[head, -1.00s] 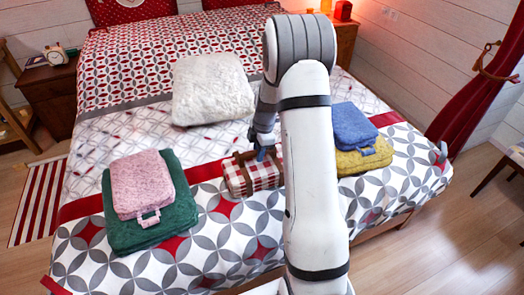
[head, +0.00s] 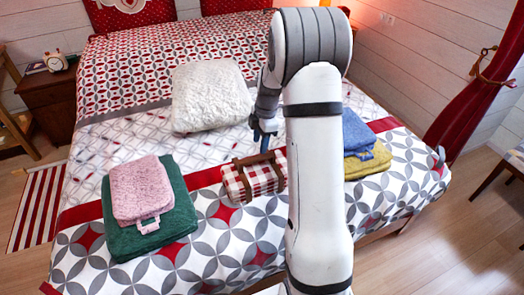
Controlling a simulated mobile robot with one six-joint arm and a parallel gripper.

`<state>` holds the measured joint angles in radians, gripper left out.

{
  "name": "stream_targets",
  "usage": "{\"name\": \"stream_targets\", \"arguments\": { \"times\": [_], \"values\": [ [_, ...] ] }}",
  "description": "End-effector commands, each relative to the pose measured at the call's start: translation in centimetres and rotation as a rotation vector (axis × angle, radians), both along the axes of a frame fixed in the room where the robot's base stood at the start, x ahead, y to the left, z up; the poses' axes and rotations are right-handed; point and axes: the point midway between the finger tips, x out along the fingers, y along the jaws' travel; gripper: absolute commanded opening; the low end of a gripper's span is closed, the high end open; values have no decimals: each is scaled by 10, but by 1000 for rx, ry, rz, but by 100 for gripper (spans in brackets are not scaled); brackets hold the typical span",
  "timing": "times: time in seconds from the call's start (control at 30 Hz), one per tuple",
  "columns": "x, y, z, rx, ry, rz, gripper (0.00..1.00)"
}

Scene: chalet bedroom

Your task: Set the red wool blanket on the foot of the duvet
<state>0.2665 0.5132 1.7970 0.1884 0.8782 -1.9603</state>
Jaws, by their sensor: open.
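The blanket is a folded red-and-white checked bundle (head: 240,186) with brown straps. It lies on the foot of the duvet (head: 222,240), across the red band, between two stacks of folded cloth. My gripper (head: 265,143) is open and empty, just above and behind the bundle, with its blue fingertips pointing down. It looks clear of the straps. My arm covers part of the view at the bundle's right side.
Left of the bundle, a pink folded towel (head: 140,186) lies on a green one (head: 172,232). To the right, a blue one (head: 357,131) lies on a yellow one (head: 370,163). A white pillow (head: 210,95) lies behind. Patterned duvet is bare in front.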

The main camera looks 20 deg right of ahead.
Motion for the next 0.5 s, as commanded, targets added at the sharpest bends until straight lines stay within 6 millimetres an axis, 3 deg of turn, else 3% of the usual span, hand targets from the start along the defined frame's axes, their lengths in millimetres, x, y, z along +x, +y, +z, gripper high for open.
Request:
{"name": "stream_targets", "arguments": {
  "times": [0.1,0.33,0.5],
  "values": [
    [0,-3,23,0,-2,0,43],
    [-2,-5,46,-2,-1,-13,43],
    [-26,17,74,-23,5,-174,43]
  ]
}}
